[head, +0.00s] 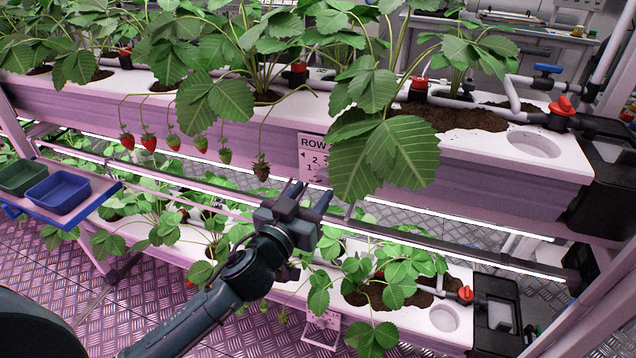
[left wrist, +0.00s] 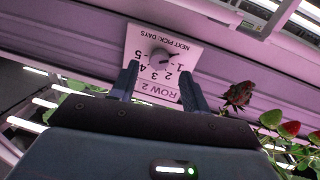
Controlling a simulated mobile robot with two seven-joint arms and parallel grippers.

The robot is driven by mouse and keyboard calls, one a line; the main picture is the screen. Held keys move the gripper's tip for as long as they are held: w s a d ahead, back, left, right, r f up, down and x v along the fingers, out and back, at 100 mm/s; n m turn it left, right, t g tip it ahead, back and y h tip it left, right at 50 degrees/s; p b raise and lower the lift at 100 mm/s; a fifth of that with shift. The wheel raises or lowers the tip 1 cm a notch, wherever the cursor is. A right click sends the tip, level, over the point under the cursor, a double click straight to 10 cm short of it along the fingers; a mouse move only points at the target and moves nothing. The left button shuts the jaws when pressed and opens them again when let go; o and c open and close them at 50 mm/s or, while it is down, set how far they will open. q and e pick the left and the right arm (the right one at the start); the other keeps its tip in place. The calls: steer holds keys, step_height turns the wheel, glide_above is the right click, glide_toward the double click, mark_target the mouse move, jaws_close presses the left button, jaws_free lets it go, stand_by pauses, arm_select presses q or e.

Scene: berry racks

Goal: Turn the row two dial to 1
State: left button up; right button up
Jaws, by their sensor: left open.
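The row two sign (head: 310,146) hangs on the front of the upper rack in the head view. A leaf covers its right side, and I cannot make out its dial there. In the left wrist view the same sign (left wrist: 160,88) appears upside down, reading ROW 2 and NEXT PICK: DAYS, with numbers 1 to 5 around a dark round dial (left wrist: 161,58). I cannot tell surely which number its pointer marks. My left gripper (head: 308,192) is open and empty, just below and in front of the sign. Its fingers (left wrist: 158,75) stand on either side of the dial, apart from it.
Ripe and unripe strawberries (head: 149,142) hang left of the sign; a dark red berry (head: 262,168) hangs close to my left gripper. Large leaves (head: 385,155) hang right of it. A lower planter (head: 345,300) lies below. A blue bin (head: 57,192) and a green bin (head: 22,177) sit at far left.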

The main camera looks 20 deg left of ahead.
mark_target(322, 181)
arm_select(q)
steer(key=shift+w+d, duration=0.15)
steer(key=shift+w, duration=0.8)
steer(key=shift+w+d, duration=0.15)
steer(key=shift+w, duration=0.8)
steer(key=shift+c, duration=0.4)
steer(key=c, duration=0.9)
